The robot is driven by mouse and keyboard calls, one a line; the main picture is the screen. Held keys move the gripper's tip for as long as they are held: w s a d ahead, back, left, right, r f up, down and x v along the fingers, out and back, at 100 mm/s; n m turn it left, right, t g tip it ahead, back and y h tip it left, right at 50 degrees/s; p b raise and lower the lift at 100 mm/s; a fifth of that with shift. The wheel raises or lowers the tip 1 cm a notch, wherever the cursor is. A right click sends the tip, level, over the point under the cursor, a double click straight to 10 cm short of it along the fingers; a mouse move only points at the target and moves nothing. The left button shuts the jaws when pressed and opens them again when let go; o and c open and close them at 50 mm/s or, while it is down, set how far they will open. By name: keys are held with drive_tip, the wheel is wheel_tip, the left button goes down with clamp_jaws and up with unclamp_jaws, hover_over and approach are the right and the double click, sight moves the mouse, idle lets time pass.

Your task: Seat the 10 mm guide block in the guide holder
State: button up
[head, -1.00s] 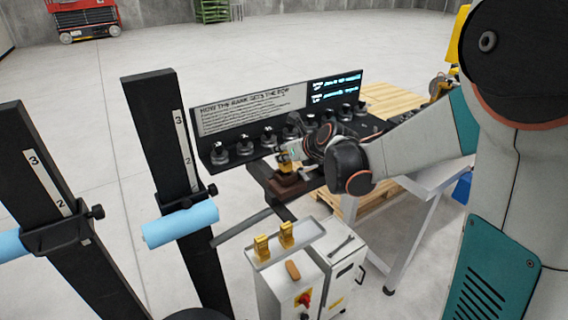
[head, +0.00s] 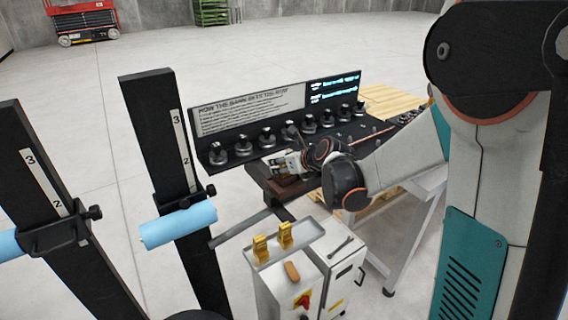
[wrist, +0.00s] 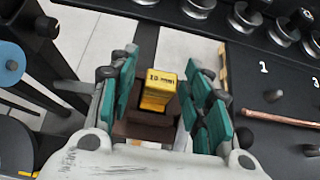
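The yellow 10 mm guide block (wrist: 159,88) stands upright at the brown guide holder (wrist: 147,131) in the wrist view, its label facing up. Its lower part is hidden, so I cannot tell how deep it sits. My gripper (wrist: 163,85) is open, with one teal finger on each side of the block and a visible gap on both sides. In the head view my gripper (head: 280,166) is just above the brown holder (head: 279,190) and covers most of the block.
Two more yellow blocks (head: 261,248) stand on a small grey tray (head: 318,228) at the front. A row of dark rollers (head: 243,146) lines the board behind the holder. A copper tube (wrist: 282,118) lies on the black bench to the right. A dark post (head: 155,130) stands at left.

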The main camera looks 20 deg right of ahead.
drive_tip(key=shift+r, duration=0.25)
drive_tip(key=p+v, duration=0.2)
drive_tip(key=v, duration=1)
drive_tip(key=shift+s+f, duration=0.1)
drive_tip(key=s+a+f+n+g+h+b, duration=0.1)
drive_tip(key=s+f+n+b, duration=0.3)
drive_tip(key=s+n, duration=0.4)
drive_tip(key=s+a+f+n+g+h+b, duration=0.1)
drive_tip(key=s+f+n+b, duration=0.3)
drive_tip(key=s+n, duration=0.4)
drive_tip(key=s+a+f+n+g+h+b, duration=0.1)
drive_tip(key=s+f+n+b, duration=0.3)
drive_tip(key=n, duration=1.2)
drive_tip(key=s+b, duration=0.1)
drive_tip(key=s, duration=0.3)
drive_tip(key=shift+f+g, duration=0.3)
